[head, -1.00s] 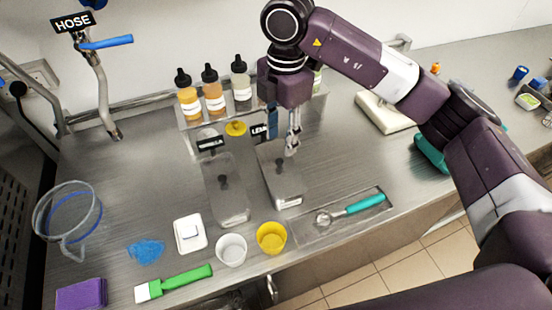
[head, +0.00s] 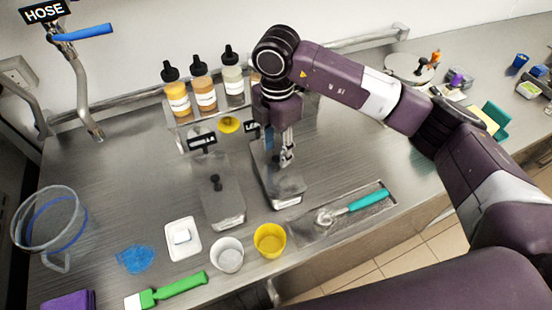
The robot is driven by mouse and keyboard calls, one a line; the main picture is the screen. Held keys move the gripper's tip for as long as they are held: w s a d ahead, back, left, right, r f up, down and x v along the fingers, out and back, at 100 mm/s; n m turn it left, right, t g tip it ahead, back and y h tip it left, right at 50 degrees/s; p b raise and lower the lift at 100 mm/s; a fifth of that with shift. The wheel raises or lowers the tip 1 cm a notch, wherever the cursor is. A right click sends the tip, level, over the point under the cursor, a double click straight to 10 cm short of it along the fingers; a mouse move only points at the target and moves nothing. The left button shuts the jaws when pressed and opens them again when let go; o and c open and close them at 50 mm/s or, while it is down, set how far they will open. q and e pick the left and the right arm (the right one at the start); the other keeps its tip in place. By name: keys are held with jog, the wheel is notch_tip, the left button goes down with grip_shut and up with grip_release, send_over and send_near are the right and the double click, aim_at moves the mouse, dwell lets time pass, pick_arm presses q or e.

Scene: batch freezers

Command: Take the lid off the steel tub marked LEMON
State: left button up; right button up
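The steel tub marked LEMON (head: 289,201) stands on the steel counter, its label (head: 251,127) partly hidden behind my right arm. Its flat steel lid (head: 289,184) lies on top. My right gripper (head: 287,161) points down over the back part of this lid. The lid's knob cannot be made out and may be hidden by the gripper. The fingers look close together, but I cannot tell whether they are shut or touch anything. A second steel tub (head: 226,212) with a dark-knobbed lid stands just to the left. My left gripper is out of view.
Several sauce bottles (head: 205,95) stand on a rack behind the tubs. A yellow cup (head: 269,241) and a white cup (head: 229,257) stand in front. A teal-handled scoop (head: 354,205) lies in a tray to the right. A tap (head: 85,85) marked HOSE is at left.

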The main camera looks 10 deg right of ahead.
jog(key=shift+w+f, duration=0.15)
jog(key=shift+f, duration=1.1)
grip_shut()
jog(key=shift+r, duration=0.1)
